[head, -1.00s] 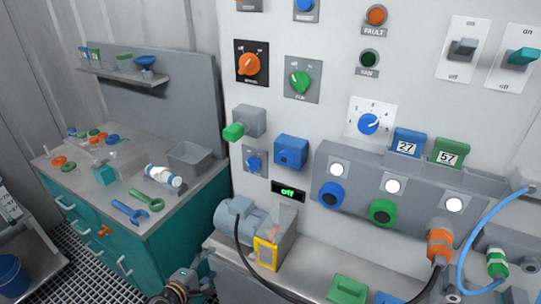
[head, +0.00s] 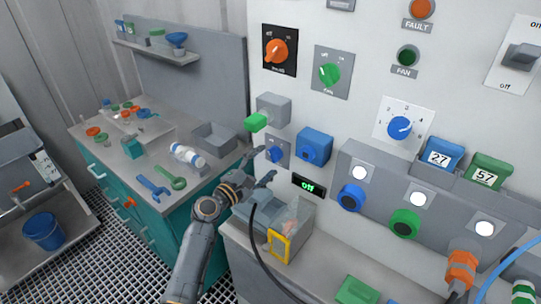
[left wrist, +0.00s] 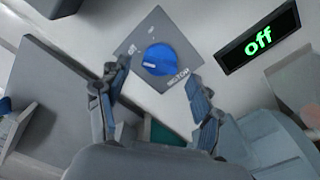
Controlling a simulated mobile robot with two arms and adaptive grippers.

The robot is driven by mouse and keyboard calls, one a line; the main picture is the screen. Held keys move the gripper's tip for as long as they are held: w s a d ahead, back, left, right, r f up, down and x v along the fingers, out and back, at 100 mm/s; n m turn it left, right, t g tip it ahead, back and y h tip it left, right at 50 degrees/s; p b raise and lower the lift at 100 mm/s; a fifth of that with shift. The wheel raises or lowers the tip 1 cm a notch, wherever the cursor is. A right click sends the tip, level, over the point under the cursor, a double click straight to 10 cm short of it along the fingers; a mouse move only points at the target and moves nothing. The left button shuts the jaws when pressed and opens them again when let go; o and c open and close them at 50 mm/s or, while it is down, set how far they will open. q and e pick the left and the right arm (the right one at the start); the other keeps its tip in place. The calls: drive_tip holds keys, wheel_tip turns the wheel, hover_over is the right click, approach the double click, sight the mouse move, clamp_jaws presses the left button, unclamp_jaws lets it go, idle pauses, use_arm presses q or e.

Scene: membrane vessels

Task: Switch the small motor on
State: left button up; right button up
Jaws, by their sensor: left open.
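The small motor's switch is a blue rotary knob (head: 275,155) on a grey square plate on the white panel. In the left wrist view the knob (left wrist: 160,60) has a white pointer mark, and its plate reads "off" at the upper left and "motor" at the lower right. A small black display (head: 308,186) beside it reads "off" in green; it also shows in the left wrist view (left wrist: 258,40). The grey motor (head: 258,208) sits below, partly hidden by my arm. My left gripper (head: 262,168) is open in front of the knob, its fingers on either side in the wrist view.
A grey box with a green part (head: 257,121) sits above the knob, and a blue box (head: 314,147) is to its right. A yellow-framed guard (head: 281,246) and a black cable (head: 258,240) are below. A teal workbench (head: 130,178) stands left.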

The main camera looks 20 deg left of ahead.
sight(271, 157)
use_arm(q)
drive_tip(key=shift+x, duration=1.55)
drive_tip(key=c, duration=1.2)
drive_tip(key=shift+o, duration=0.2)
